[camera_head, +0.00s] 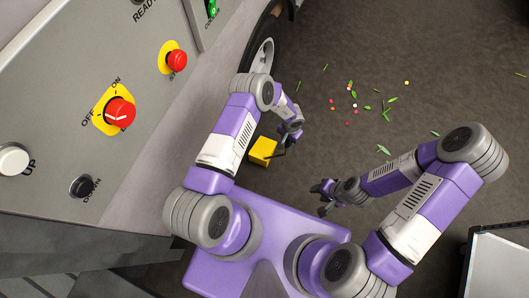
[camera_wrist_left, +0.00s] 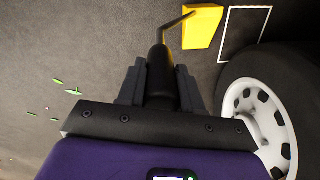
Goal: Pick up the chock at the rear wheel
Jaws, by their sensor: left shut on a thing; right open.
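The yellow chock (camera_head: 262,151) shows in the head view below the wheel, beside my left gripper (camera_head: 289,146). In the left wrist view the chock (camera_wrist_left: 202,27) is at the top, with a thin bent rod leading to a dark grip. My left gripper (camera_wrist_left: 160,85) is shut on that dark grip of the chock's handle. I cannot tell whether the chock touches the floor. The wheel (camera_head: 262,52) is partly hidden by my left arm; its pale rim (camera_wrist_left: 262,112) shows at right in the left wrist view. My right gripper (camera_head: 323,198) is open and empty over the floor.
A white outlined rectangle (camera_wrist_left: 246,30) lies on the floor beside the chock. A grey control panel (camera_head: 60,110) with red buttons fills the left. Petals and leaves (camera_head: 360,105) are scattered on the floor. A tray-like surface (camera_head: 500,262) stands at lower right.

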